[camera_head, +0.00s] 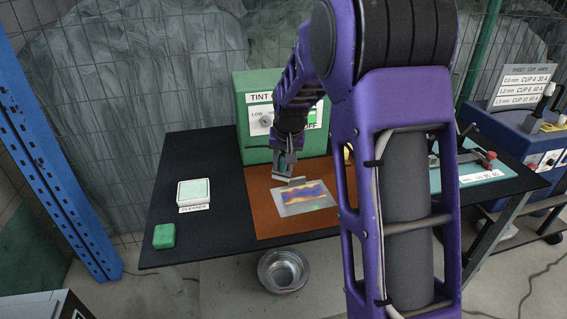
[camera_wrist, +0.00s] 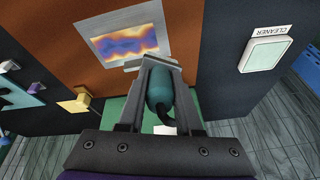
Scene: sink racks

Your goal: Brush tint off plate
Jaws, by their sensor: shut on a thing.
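The metal plate (camera_head: 290,208) lies on the brown mat, with a wavy purple, blue and yellow tint band (camera_head: 304,194) across it. The plate (camera_wrist: 97,37) and its tint band (camera_wrist: 125,42) also show at the top of the wrist view. My gripper (camera_head: 286,170) is above the plate's back edge. In the wrist view my gripper (camera_wrist: 158,68) is shut on a teal-handled tool (camera_wrist: 159,92), which I take for the brush. A pale flat piece shows at the fingertips. Whether the tool touches the plate I cannot tell.
A green box (camera_head: 255,92) marked TINT stands behind the mat (camera_head: 262,218). A cleaner pad tray (camera_head: 193,192) and a green block (camera_head: 164,236) are on the left. A metal bowl (camera_head: 283,271) is below the front edge. A teal board (camera_head: 480,168) is on the right.

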